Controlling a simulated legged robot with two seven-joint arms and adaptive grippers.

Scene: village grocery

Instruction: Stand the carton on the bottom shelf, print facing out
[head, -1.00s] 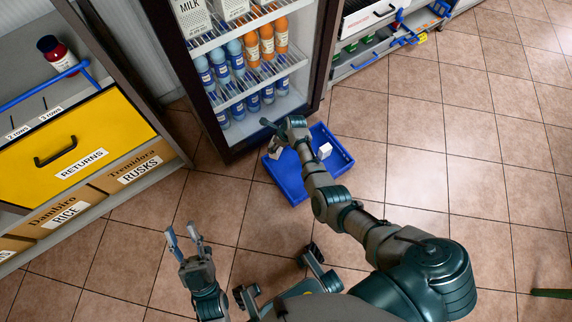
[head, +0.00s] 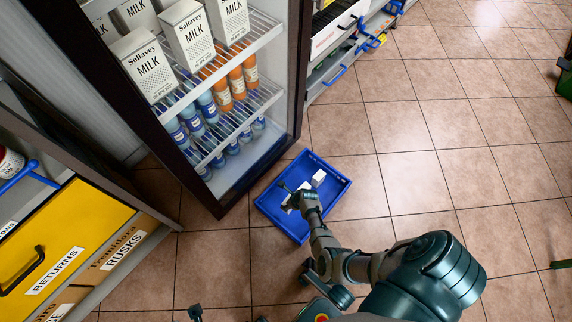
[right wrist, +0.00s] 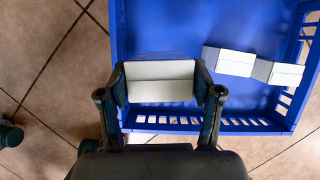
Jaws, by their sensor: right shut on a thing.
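A plain white carton (right wrist: 160,72) is between the fingers of my right gripper (right wrist: 162,95) in the right wrist view. No print shows on its visible faces. My right gripper (head: 303,199) reaches down to the blue crate (head: 330,167) on the floor in the head view. The carton is over or just inside the near edge of the crate; I cannot tell which. A tall fridge (head: 208,202) holds milk cartons (head: 185,34) above, then orange and blue bottles, with more blue bottles (head: 232,146) on its bottom level.
Two white boxes (right wrist: 228,62) (right wrist: 277,72) lie in the crate, apart from my gripper. A cabinet at left has a yellow returns drawer (head: 60,245) and a rusks box (head: 125,247) below.

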